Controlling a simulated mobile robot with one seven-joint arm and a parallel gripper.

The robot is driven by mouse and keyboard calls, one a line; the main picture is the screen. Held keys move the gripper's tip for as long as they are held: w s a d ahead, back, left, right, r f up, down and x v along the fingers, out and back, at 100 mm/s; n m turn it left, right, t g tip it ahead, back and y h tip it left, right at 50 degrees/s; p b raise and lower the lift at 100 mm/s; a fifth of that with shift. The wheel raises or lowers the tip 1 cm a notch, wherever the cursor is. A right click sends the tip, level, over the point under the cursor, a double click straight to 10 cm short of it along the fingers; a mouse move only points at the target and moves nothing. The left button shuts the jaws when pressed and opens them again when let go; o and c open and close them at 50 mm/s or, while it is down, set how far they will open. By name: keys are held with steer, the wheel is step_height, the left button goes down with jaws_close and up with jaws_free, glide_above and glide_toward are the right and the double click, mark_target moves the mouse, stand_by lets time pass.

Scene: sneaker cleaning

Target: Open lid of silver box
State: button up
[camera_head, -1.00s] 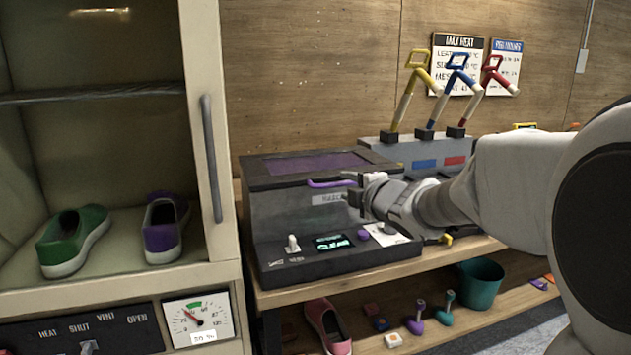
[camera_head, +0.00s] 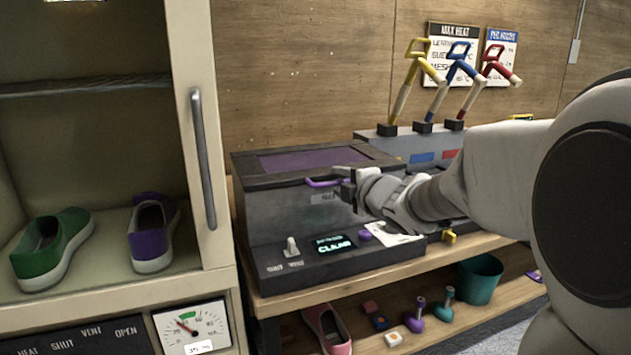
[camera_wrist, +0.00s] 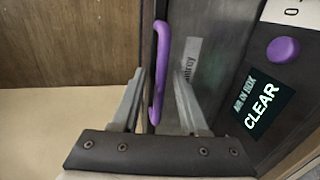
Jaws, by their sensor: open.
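The silver box (camera_head: 277,212) stands on the wooden bench with its dark lid (camera_head: 238,167) shut; the lid has a purple panel on top. A purple handle (camera_head: 322,183) sticks out at the lid's front edge. My gripper (camera_head: 343,188) is at the right end of this handle. In the wrist view the purple handle (camera_wrist: 160,70) runs between the two open fingers of my gripper (camera_wrist: 158,100), with gaps on both sides. The box's front panel shows a screen (camera_wrist: 263,102) reading CLEAR and a purple knob (camera_wrist: 283,49).
A cabinet with a long handle (camera_head: 203,160) stands close on the left, holding a green shoe (camera_head: 50,248) and a purple shoe (camera_head: 153,235). A unit with yellow, blue and red levers (camera_head: 437,85) is behind at right. The lower shelf holds a teal bucket (camera_head: 480,280).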

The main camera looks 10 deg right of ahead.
jaws_close()
stand_by(1.4)
